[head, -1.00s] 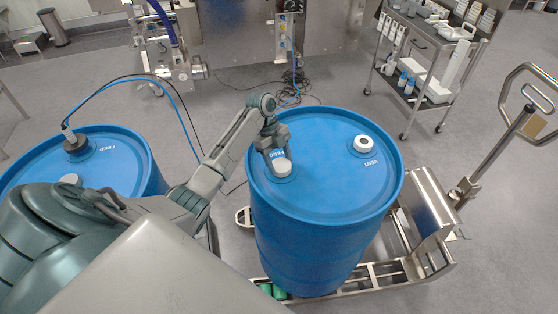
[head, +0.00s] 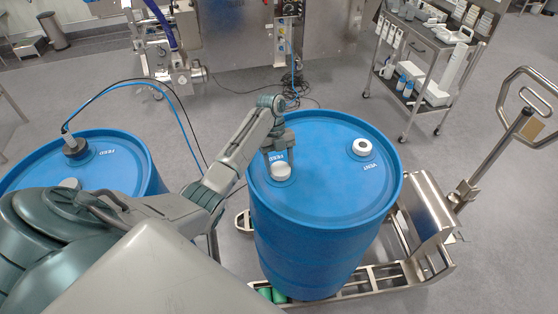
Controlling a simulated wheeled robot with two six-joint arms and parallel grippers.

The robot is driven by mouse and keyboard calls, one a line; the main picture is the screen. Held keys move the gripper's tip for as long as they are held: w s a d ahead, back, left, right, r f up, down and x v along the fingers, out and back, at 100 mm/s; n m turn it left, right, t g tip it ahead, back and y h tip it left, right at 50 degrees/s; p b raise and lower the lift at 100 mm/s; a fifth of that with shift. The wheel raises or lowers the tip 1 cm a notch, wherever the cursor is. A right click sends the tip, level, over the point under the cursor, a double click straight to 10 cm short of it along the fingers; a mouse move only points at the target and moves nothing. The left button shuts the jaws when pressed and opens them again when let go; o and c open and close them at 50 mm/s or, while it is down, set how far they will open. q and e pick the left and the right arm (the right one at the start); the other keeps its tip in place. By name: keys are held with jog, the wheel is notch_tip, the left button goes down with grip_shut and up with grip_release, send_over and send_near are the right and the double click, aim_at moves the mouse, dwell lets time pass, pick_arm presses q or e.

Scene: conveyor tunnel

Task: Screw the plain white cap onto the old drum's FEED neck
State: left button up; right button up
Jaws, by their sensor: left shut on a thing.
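The middle blue drum (head: 325,195) stands upright, with FEED and VENT lettering on its lid. A plain white cap (head: 281,172) is at its FEED neck, on the lid's left side. My left gripper (head: 279,161) reaches down over the FEED neck and is shut on the cap. The cap looks level; whether its thread is engaged cannot be told. My right gripper is out of view.
A second blue drum (head: 130,165) at left has a dark connector (head: 74,145) with hoses on its FEED neck and a pale cap (head: 70,183). The middle drum stands on a steel pallet cart (head: 425,215). A trolley (head: 430,60) stands back right.

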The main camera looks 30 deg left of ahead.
pick_arm(q)
jog(key=shift+f, duration=0.1)
dwell(0.3)
jog(key=shift+m+p, duration=0.4)
jog(key=shift+p, duration=0.05)
jog(key=shift+d+m+g+y+p, duration=0.15)
jog(key=shift+m+g+y+p, duration=0.3)
jog(key=shift+m+p, duration=0.5)
jog(key=shift+w+m+y+p, duration=0.1)
jog(key=shift+m+y+p, duration=0.3)
jog(key=shift+m, duration=0.85)
jog(key=shift+g, duration=0.25)
jog(key=o, duration=1.2)
jog(key=shift+o, duration=0.2)
jog(key=shift+w, duration=0.1)
